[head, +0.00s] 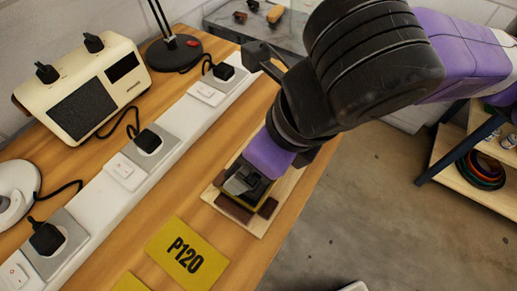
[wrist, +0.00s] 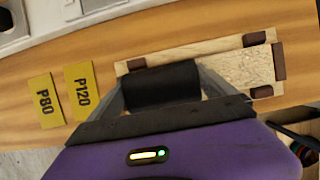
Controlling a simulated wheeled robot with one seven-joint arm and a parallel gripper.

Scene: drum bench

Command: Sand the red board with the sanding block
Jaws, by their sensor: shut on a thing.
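My gripper (head: 248,182) is shut on a dark block, which I take to be the sanding block (wrist: 162,87); a yellow edge shows under it in the head view. The block is over a pale board (wrist: 245,68) with a speckled surface, held between reddish-brown corner pieces (wrist: 279,60) on a light wooden base (head: 214,191). I see no plainly red board face. The block and gripper hide the left part of the board in the wrist view. I cannot tell whether the block touches the board.
Yellow cards marked P120 (head: 187,252) and P80 (wrist: 45,101) lie on the wooden bench beside the base. A white socket strip (head: 113,178) with plugs runs along the bench, with a cream radio (head: 84,88) behind it. The bench's front edge is close to the base.

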